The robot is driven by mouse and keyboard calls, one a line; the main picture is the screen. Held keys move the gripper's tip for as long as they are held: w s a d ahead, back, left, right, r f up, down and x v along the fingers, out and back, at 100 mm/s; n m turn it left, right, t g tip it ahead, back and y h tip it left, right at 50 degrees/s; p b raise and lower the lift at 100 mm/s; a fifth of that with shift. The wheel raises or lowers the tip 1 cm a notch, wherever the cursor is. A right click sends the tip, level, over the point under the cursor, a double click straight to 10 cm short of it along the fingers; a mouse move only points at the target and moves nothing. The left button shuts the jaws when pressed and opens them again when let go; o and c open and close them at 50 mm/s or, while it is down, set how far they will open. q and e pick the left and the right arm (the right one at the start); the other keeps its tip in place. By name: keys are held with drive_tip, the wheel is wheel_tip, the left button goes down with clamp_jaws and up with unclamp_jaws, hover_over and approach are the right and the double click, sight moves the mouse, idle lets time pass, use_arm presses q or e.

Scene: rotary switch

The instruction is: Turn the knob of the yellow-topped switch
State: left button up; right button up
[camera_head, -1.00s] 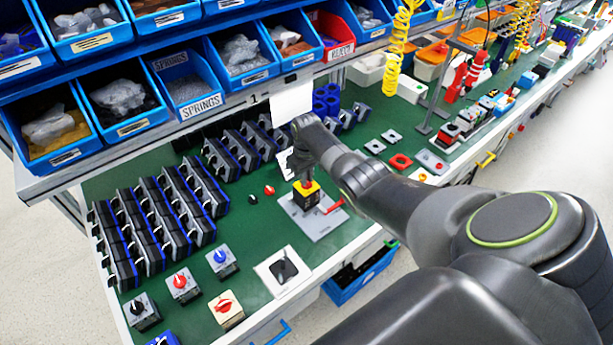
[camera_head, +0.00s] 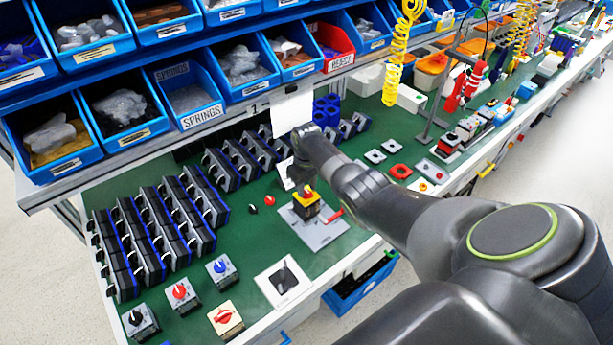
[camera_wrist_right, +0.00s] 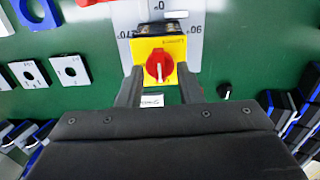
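The yellow-topped switch (camera_head: 307,207) stands on a grey plate on the green bench. In the right wrist view its yellow top (camera_wrist_right: 174,48) carries a red knob (camera_wrist_right: 159,66) with a white pointer line, which points toward the bottom of the picture. My right gripper (camera_wrist_right: 160,72) is open, with one finger on each side of the knob. Gaps show between the fingers and the knob. In the head view my right gripper (camera_head: 303,182) is right above the switch and partly hides its top. My left gripper is in neither view.
The grey plate (camera_head: 322,236) bears angle marks and a red handle on its right side. Rows of black-and-blue modules (camera_head: 150,240) stand to the left. Small switches, such as a red-knobbed one (camera_head: 181,294), stand in front. Blue bins (camera_head: 125,110) overhang the back.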

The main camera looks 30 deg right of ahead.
sight(307, 190)
wheel_tip(307, 190, up, 5)
drive_tip(key=shift+r, duration=0.2)
wheel_tip(307, 190, up, 12)
drive_tip(key=b, duration=0.1)
drive_tip(key=shift+b, duration=0.35)
drive_tip(key=shift+f, duration=0.1)
idle(0.5)
